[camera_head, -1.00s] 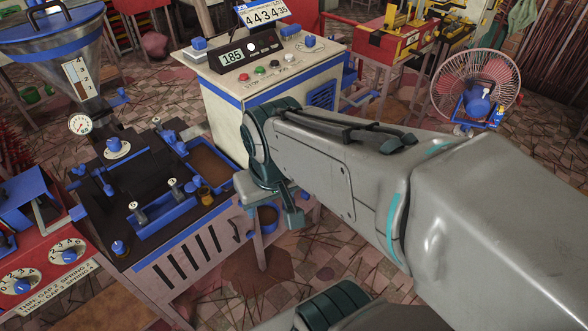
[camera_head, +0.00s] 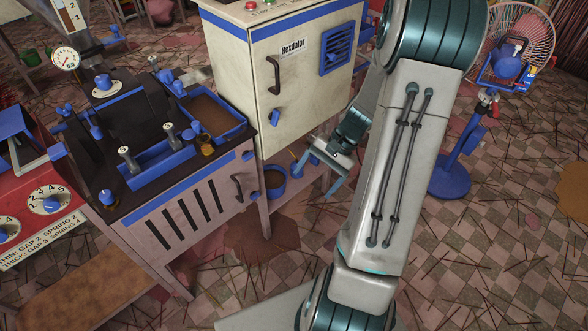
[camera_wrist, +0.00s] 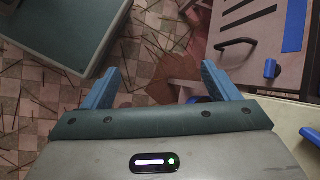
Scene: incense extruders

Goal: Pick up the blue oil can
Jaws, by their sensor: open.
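My gripper (camera_head: 322,172) is in front of the white cabinet, low and well to the right of that item. Its two light-blue fingers are spread, with nothing held between them. In the wrist view my gripper (camera_wrist: 157,88) points down over the floor, fingers apart. A bit of blue (camera_wrist: 192,100) shows just past the palm edge; I cannot tell what it is.
The white cabinet (camera_head: 285,95) and slotted bench (camera_head: 190,215) stand close to my gripper. A blue pot (camera_head: 274,183) is under the cabinet's left side. A fan on a blue stand (camera_head: 450,175) is at right. Tiled floor in front is open, with scattered sticks.

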